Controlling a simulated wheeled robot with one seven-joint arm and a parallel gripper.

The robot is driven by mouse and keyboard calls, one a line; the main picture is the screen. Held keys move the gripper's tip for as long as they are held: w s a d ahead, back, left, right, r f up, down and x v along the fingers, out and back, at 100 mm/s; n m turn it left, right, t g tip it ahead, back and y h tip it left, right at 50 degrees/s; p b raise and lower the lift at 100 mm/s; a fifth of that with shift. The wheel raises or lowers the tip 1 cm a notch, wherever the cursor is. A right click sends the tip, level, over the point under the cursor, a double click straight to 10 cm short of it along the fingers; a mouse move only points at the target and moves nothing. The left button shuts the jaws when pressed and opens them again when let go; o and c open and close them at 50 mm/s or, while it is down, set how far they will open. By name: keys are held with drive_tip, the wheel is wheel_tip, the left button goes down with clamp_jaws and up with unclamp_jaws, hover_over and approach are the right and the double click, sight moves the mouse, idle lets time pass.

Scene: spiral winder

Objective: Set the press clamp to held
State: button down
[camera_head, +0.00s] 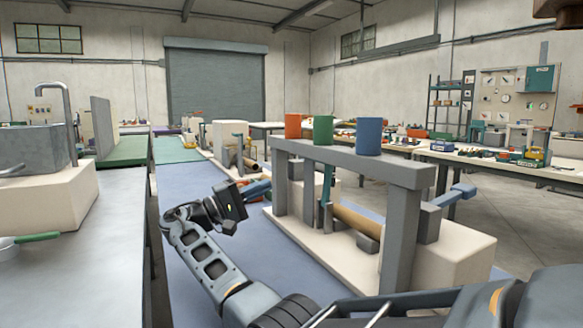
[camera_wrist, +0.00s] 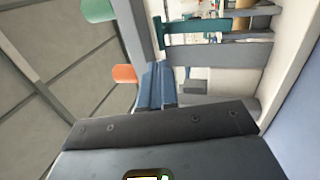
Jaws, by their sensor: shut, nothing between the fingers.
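The winder stands on a cream base (camera_head: 460,262) under a grey overhead frame (camera_head: 350,160). A green upright lever (camera_head: 327,184) stands behind the frame's beam, beside a brown roll (camera_head: 357,222); it looks like the press clamp, but I cannot tell its setting. The green lever also shows in the wrist view (camera_wrist: 205,25), with a crossbar at its top end. A blue handle (camera_head: 455,195) sticks out at the winder's right. My gripper (camera_head: 266,185) is left of the frame's left post, its blue fingers shut and empty. The fingers also show in the wrist view (camera_wrist: 156,68), apart from the green lever.
A grey counter (camera_head: 75,245) runs along the left. The blue mat (camera_head: 185,185) has clear room.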

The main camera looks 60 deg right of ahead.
drive_tip(key=x, duration=1.4)
drive_tip(key=shift+s+f, duration=0.1)
drive_tip(key=shift+p+x, duration=0.5)
drive_tip(key=shift+x, duration=0.4)
